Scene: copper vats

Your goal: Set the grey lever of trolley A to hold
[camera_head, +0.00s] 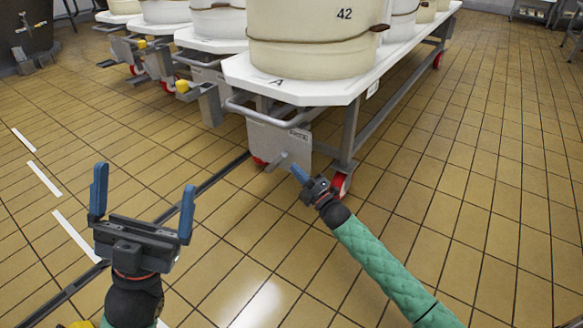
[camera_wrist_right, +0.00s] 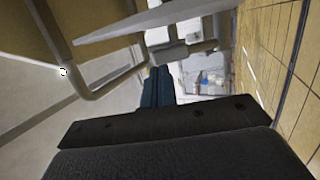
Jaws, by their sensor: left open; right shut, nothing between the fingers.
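Trolley A (camera_head: 237,72) stands at centre, a white-topped cart marked "A" with a large cream vat on it. A grey plate (camera_head: 265,135) with a small label hangs under its front handle bar. A short grey lever (camera_head: 278,161) sticks out low on this plate; its exact setting is too small to read. My right gripper (camera_head: 298,173) is shut and empty, its blue fingertips just right of the lever; I cannot tell whether they touch it. Its shut fingers (camera_wrist_right: 156,85) also show in the right wrist view. My left gripper (camera_head: 143,205) is open and empty over the floor.
The front handle bar (camera_head: 262,119) and a red caster (camera_head: 340,184) are close to my right gripper. More trolleys with vats stand to the left, with yellow-knobbed parts (camera_head: 182,86). A dark floor channel (camera_head: 215,178) runs past. The tiled floor at right is clear.

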